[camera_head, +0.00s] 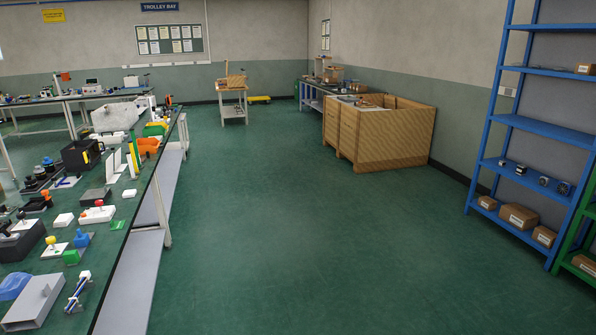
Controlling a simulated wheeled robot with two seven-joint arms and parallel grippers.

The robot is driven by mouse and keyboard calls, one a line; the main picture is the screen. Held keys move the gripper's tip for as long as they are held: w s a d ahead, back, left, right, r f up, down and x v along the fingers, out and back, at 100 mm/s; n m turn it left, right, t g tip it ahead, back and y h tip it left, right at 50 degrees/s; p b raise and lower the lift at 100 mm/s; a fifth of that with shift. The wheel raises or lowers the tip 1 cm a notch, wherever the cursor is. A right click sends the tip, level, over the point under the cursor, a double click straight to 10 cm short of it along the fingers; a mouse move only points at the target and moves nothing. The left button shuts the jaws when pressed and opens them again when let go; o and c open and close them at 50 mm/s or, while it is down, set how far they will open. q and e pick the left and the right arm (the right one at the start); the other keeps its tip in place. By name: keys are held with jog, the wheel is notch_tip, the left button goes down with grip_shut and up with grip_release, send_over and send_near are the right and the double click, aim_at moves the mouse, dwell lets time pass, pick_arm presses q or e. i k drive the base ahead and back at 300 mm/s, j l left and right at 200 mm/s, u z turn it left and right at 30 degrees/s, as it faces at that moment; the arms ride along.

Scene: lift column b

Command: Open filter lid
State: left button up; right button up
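I cannot make out a filter or its lid for certain. A long green-topped workbench (120,236) at the left holds many small devices. Among them are a black container with a side handle (82,156), a white block with a red knob (97,213), a base with a yellow knob (54,246), a blue rounded piece (13,286) and a grey channel-shaped piece (35,301). Which of these, if any, is the filter is not clear. Neither of my grippers is in view.
Open green floor (290,220) fills the middle. A blue shelf rack (540,128) with boxes stands at the right, a large wooden crate (385,140) at the back right, and a small table (232,104) at the back. Another bench (55,100) stands far left.

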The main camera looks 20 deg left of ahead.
aim_at(93, 194)
jog(key=i+j+u, duration=0.25)
jog(key=i+u, duration=0.15)
jog(key=i, duration=0.2)
jog(key=i+u, duration=0.35)
jog(key=i, duration=0.3)
jog(key=i+u, duration=0.4)
jog(key=i, duration=0.2)
